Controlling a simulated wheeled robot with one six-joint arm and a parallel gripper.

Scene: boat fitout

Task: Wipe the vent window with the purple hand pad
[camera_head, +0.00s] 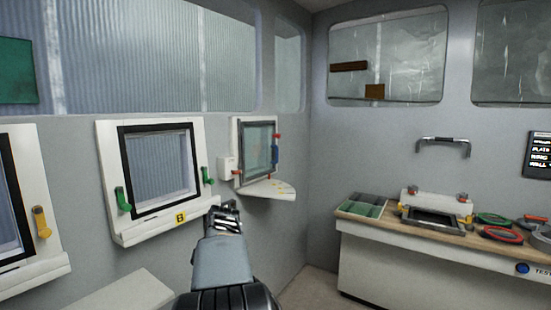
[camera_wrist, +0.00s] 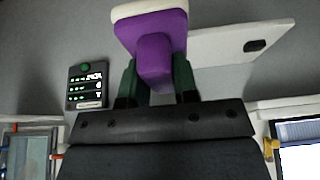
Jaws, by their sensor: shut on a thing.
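The purple hand pad (camera_wrist: 160,62), with a pale pad face at its top, is held between the two dark green fingers of my gripper (camera_wrist: 157,84) in the wrist view. In the head view my gripper (camera_head: 225,216) is in front of the left wall, and the pad cannot be made out there. A framed window (camera_head: 158,165) marked B, with green handles, is on the left wall. A smaller window (camera_head: 257,150) with a greenish pane and red and blue fittings is farther back, near the corner. I cannot tell which is the vent window. The pad touches neither pane visibly.
A white ledge (camera_head: 268,190) juts out under the smaller window. A counter (camera_head: 395,228) on the right holds a tray, a framed panel and several ring-shaped items. A yellow-handled window (camera_head: 15,205) is at the far left. Floor shows clear between wall and counter.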

